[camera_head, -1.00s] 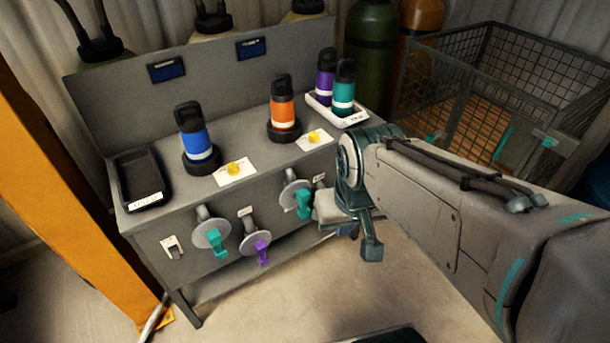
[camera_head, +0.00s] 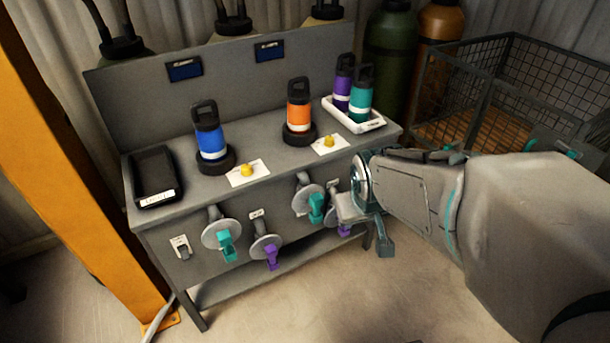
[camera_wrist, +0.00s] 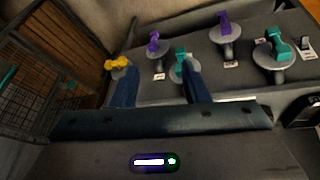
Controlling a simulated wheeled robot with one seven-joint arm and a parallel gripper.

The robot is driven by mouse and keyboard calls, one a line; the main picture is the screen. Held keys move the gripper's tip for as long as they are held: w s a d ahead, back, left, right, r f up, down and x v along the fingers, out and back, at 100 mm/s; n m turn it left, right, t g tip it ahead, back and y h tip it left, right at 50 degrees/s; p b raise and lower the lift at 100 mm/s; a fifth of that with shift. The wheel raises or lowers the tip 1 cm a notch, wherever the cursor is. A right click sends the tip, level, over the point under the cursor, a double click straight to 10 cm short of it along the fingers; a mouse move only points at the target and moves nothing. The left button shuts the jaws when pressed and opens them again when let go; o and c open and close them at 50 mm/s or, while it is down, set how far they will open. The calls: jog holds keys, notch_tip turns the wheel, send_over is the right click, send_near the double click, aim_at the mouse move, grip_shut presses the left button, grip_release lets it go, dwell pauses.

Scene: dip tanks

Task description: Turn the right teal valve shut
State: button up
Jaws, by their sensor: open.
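The right teal valve (camera_head: 316,208) sticks out of the bench front on a grey round plate, its teal handle hanging downward. In the wrist view the same teal handle (camera_wrist: 181,54) shows just beyond the tip of the right-hand finger, which partly covers its plate. I cannot tell whether they touch. My gripper (camera_head: 362,218) is just right of this valve in the head view, at the bench front. In the wrist view my gripper (camera_wrist: 158,78) has its two fingers wide apart with nothing between them.
A purple valve (camera_head: 343,229) is close beside, partly hidden by my gripper. Another purple valve (camera_head: 270,257) and the left teal valve (camera_head: 227,246) are farther left. A yellow valve (camera_wrist: 118,62) is near the left finger. Bottles stand on the bench top; a wire cage (camera_head: 510,85) is at right.

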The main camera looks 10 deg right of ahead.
jog(key=w+d+f+n+t+b, duration=0.3)
jog(key=w+f+b, duration=0.2)
jog(key=w+f, duration=0.7)
jog(key=t+y+b, duration=0.7)
jog(key=t+b, duration=0.3)
jog(key=b, duration=0.1)
send_near(318, 209)
jog(key=x, duration=1.1)
jog(key=shift+w, duration=0.1)
grip_shut()
